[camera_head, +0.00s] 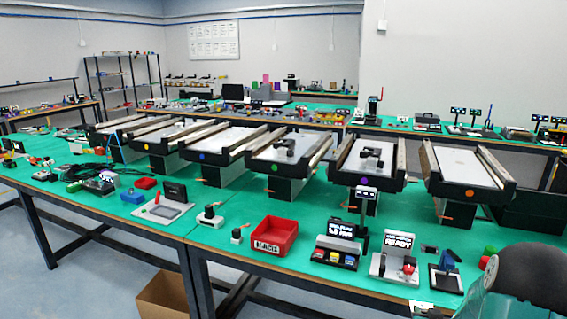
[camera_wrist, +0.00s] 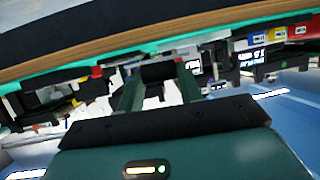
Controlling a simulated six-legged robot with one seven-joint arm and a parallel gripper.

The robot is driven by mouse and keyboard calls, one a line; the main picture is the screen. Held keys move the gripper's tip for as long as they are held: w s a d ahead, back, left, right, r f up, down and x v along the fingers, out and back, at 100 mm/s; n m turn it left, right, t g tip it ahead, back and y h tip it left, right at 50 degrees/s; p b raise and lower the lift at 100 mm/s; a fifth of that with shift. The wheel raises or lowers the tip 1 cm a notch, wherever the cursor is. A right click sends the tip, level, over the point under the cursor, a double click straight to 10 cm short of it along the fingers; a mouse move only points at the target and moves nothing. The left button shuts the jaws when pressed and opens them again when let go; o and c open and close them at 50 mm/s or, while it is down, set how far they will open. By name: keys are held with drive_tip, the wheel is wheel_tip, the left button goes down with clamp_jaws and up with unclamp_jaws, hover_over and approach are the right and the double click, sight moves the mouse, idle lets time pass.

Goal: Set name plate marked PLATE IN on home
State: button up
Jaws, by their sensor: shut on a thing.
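In the wrist view, my gripper (camera_wrist: 158,84) has its two green fingers around a small dark piece (camera_wrist: 158,72). It is shut on this piece, and no marking on it can be read. I cannot tell whether it is the name plate. No plate reading PLATE IN and no spot marked home can be made out in either view. In the head view, a dark rounded part of my arm is at the lower right; my fingertips do not show there.
A green-topped table (camera_head: 120,205) carries a row of mini conveyors (camera_head: 285,150). Along its front edge stand a red bin (camera_head: 273,236), a button box (camera_head: 337,252), a READY display stand (camera_head: 393,262) and a small black stand (camera_head: 446,275).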

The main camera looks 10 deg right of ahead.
drive_tip(key=w+a+f+n+y, duration=0.1)
drive_tip(key=a+f, duration=0.1)
drive_tip(key=a, duration=0.9)
drive_tip(key=w+a+f+n+y, duration=0.1)
drive_tip(key=a+f+n+y, duration=0.1)
drive_tip(key=a, duration=0.9)
drive_tip(key=w+a+f+n+t+y, duration=0.1)
drive_tip(key=w+a+f+y, duration=0.1)
drive_tip(key=a, duration=1)
drive_tip(key=shift+f+n, duration=0.4)
drive_tip(key=shift+f, duration=0.3)
drive_tip(key=shift+a, duration=0.2)
